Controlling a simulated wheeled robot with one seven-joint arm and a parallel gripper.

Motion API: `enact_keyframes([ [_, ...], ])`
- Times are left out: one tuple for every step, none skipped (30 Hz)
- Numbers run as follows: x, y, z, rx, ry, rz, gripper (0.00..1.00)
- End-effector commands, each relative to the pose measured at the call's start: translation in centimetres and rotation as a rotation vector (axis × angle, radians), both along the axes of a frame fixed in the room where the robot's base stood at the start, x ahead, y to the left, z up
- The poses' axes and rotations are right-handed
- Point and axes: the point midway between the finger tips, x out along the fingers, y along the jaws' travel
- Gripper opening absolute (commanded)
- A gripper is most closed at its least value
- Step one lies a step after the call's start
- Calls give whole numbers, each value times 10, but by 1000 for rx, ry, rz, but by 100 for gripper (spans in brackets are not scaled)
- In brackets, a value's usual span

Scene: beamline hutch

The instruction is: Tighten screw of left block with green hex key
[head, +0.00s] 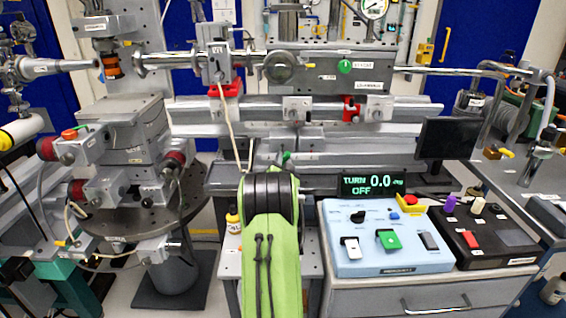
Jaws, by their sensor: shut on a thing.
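The left block (297,109) is a grey clamp block with a round screw in its front, on the long horizontal rail. A similar right block (377,109) sits farther along the rail. A small green piece (285,157) shows just above my arm, below the left block; it may be part of the green hex key, but I cannot tell. It appears apart from the left block's screw. My green arm with its black ringed joint rises in the lower middle and hides what lies behind it. My gripper's fingers are hidden.
A small display (373,185) reads "TURN 0.0" and "OFF". A pale blue control box (385,255) and a black box (490,245) stand on the cabinet at right. A dark monitor (447,138) stands behind them. A pale cable (228,125) hangs left of the left block.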

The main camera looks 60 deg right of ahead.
Motion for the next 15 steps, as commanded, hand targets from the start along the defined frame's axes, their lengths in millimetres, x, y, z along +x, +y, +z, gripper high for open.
enact_keyframes([
  [0, 0, 1, 27, -53, -1, 0],
  [0, 0, 0, 39, -78, -1, 0],
  [0, 0, 0, 48, -94, 0, 0],
  [0, 0, 0, 51, -99, -1, 0],
  [0, 0, 0, 50, -98, -1, 0],
  [0, 0, 0, 49, -97, 0, 0],
  [0, 0, 0, 49, -96, 0, 0],
  [0, 0, 0, 49, -96, 0, 0],
  [0, 0, 0, 48, -95, 0, 0],
  [0, 0, 0, 48, -95, 0, 0],
  [0, 0, 0, 48, -95, 0, 0],
  [0, 0, 0, 48, -94, 0, 0],
  [0, 0, 0, 48, -94, 0, 0],
  [-1, 1, 0, 48, -94, 0, 0],
  [-1, 3, 0, 48, -93, 0, 0],
])
